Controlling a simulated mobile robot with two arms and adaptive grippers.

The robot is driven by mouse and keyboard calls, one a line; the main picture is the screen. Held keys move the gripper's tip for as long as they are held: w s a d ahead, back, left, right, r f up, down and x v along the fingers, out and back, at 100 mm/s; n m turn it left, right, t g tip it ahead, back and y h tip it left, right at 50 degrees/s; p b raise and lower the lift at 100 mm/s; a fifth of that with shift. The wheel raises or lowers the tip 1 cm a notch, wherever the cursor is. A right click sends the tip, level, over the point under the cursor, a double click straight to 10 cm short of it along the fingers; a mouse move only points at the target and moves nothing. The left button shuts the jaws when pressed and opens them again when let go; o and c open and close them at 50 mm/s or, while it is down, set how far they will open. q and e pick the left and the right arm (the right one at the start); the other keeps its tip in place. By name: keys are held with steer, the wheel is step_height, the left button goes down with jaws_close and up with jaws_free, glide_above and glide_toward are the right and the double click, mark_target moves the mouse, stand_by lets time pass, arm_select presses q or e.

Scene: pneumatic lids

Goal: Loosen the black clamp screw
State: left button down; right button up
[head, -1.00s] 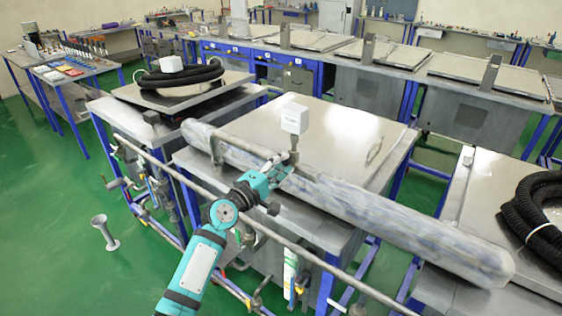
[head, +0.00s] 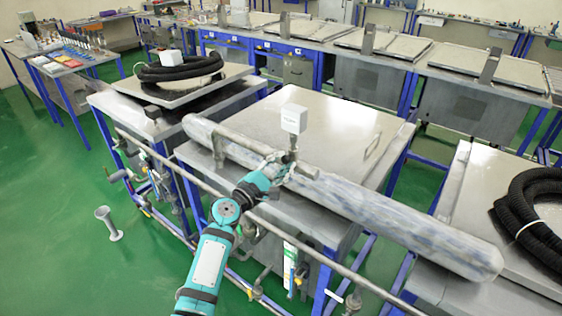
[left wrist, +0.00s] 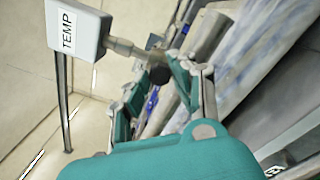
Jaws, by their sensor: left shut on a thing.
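The black clamp screw (left wrist: 160,73) shows in the left wrist view as a dark round knob beside the metal stem under the white TEMP box (left wrist: 75,30). My left gripper (left wrist: 163,84) has its teal and grey fingers on either side of the screw and is shut on it. In the head view my left gripper (head: 277,170) reaches in at the long mottled grey cylinder (head: 390,220), just below the white box (head: 293,118) on its stem. The screw is too small and covered to make out there. My right gripper is not in view.
The cylinder lies across a metal-topped bench (head: 345,125). A horizontal rail (head: 325,262) runs in front of it, near my left arm. A black hose coil (head: 180,67) lies on the bench to the left, another (head: 535,208) at the right. Green floor is open at the left.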

arm_select(q)
steer(key=shift+f, duration=0.2)
stand_by(0.3)
steer(key=c, duration=1.1)
jaws_free()
steer(key=shift+r, duration=0.1)
steer(key=shift+s+a, duration=0.1)
steer(key=v, duration=1.1)
steer(key=shift+s+a, duration=0.2)
steer(key=shift+s, duration=0.15)
